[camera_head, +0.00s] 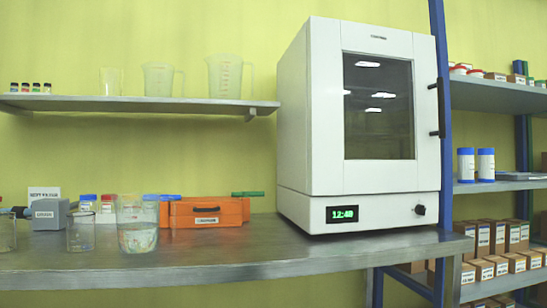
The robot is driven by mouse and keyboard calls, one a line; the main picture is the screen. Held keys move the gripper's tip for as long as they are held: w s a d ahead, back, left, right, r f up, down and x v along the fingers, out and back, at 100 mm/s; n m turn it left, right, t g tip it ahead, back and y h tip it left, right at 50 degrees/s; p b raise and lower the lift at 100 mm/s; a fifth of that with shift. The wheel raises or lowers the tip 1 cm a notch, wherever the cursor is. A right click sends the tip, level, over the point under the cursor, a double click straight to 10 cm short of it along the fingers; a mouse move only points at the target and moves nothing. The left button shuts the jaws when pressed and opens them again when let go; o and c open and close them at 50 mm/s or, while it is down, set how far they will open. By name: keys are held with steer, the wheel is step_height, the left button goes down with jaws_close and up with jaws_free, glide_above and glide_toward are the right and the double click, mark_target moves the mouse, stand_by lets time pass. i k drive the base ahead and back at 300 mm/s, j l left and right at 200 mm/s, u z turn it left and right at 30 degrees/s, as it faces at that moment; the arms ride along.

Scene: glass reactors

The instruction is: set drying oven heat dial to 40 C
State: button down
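The white drying oven (292,180) stands upright on the right part of the metal bench, with its glass-windowed door shut. Its heat dial (420,209) is a small black knob at the lower right of the front panel; its marks are too small to read. A green lit display (342,213) at the lower left of the panel appears to read 12:40. A black door handle (438,108) is on the door's right edge. My gripper is not in view.
The bench (250,262) is clear in front of the oven. Glass beakers (138,238) and orange boxes (206,212) stand to its left. A wall shelf (140,103) holds measuring jugs. A blue-post rack (500,94) with bottles and cartons is close on the right.

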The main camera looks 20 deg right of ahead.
mark_target(419, 210)
steer(key=z, duration=1.25)
steer(key=l, duration=0.15)
steer(key=i, duration=0.05)
